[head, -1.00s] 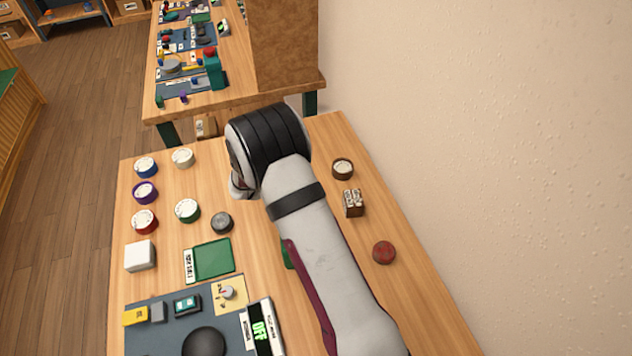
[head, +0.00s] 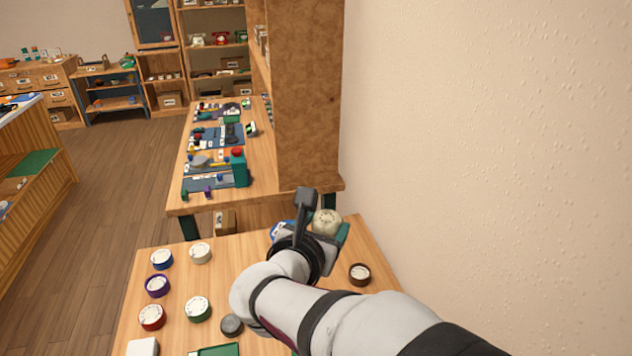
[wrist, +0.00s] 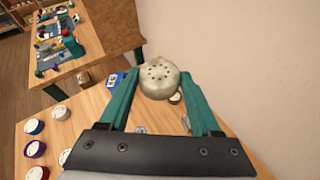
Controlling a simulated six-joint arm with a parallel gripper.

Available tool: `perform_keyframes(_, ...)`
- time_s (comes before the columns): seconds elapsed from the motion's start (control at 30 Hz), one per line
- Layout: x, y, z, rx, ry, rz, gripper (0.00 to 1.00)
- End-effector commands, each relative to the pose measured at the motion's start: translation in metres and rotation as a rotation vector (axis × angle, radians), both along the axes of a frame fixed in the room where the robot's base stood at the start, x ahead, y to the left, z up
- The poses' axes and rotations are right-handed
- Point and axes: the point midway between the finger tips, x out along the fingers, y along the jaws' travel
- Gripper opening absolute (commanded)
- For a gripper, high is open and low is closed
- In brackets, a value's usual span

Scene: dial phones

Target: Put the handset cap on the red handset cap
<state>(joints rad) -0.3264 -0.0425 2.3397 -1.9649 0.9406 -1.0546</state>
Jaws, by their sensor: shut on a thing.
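My gripper (wrist: 160,86) is shut on a cream, round handset cap (wrist: 158,79) with small holes in its face. The cap sits between the tips of the two teal fingers, raised above the table. In the head view, the cap (head: 326,222) and my gripper (head: 322,232) show over the far end of the near table. The red handset cap is not visible in either current view. It showed as a flat red disc on the table's right side in the earlier head view.
The near table (head: 222,272) holds several coloured dials on its left, including a red dial (head: 151,317), and a grey knob (head: 231,325). A brown round part (head: 360,273) lies right. A tall brown panel (head: 308,95) and the wall (head: 480,150) bound the back and right.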

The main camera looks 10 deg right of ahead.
Motion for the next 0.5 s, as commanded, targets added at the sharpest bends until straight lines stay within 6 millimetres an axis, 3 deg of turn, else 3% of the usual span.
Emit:
perform_keyframes(0.27,-0.035,-0.045,-0.098,-0.009,0.011,-0.303,0.11)
perform_keyframes(0.4,-0.072,-0.079,-0.156,-0.011,0.013,-0.501,0.11)
perform_keyframes(0.5,-0.103,-0.102,-0.186,-0.010,0.010,-0.623,0.11)
